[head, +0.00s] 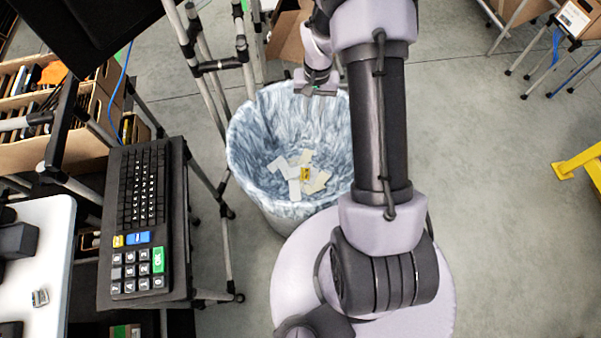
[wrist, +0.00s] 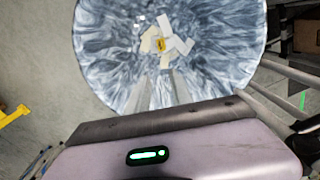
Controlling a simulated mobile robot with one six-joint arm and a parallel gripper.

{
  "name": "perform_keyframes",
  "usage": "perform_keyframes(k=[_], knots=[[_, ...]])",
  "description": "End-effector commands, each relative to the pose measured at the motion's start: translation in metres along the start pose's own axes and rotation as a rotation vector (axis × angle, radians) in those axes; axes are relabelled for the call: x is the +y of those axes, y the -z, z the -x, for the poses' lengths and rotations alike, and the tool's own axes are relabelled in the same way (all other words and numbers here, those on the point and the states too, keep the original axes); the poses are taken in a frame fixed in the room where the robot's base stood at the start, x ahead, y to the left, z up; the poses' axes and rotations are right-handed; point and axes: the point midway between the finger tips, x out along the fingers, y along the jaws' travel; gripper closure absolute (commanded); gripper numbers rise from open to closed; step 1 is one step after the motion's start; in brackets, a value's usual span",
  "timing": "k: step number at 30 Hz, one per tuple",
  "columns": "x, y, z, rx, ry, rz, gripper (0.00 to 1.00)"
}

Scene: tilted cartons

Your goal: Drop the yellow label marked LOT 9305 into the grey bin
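The grey bin (head: 240,160) stands on the floor, with a marbled blue-grey inside. It fills the top of the wrist view (wrist: 110,65). A small yellow label (head: 306,174) lies in it on several pale slips; it also shows in the wrist view (wrist: 160,45). Its print is too small to read. My gripper (head: 317,89) is over the far part of the bin, well above the label. In the wrist view its two grey fingers (wrist: 162,90) appear apart, with nothing visible between them.
A keyboard stand (head: 180,220) is left of the bin, with tube frames behind it. Cartons of goods (head: 40,150) and a white table (head: 45,240) are at the left. A yellow frame (head: 580,162) is at the right. Open floor lies right of my arm.

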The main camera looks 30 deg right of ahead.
Motion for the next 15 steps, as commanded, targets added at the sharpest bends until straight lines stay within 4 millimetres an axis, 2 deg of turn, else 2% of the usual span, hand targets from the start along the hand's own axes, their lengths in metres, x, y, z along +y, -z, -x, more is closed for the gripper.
perform_keyframes(k=[1, 6, 10, 15], knots=[[0.000, 0.001, 0.022, 0.004, 0.000, 0.000, 0.73], [0.000, 0.001, 0.069, 0.003, 0.000, 0.001, 0.73], [0.000, 0.000, 0.088, 0.001, 0.000, 0.000, 0.73], [0.000, 0.000, 0.095, 0.000, 0.000, 0.000, 0.73]])
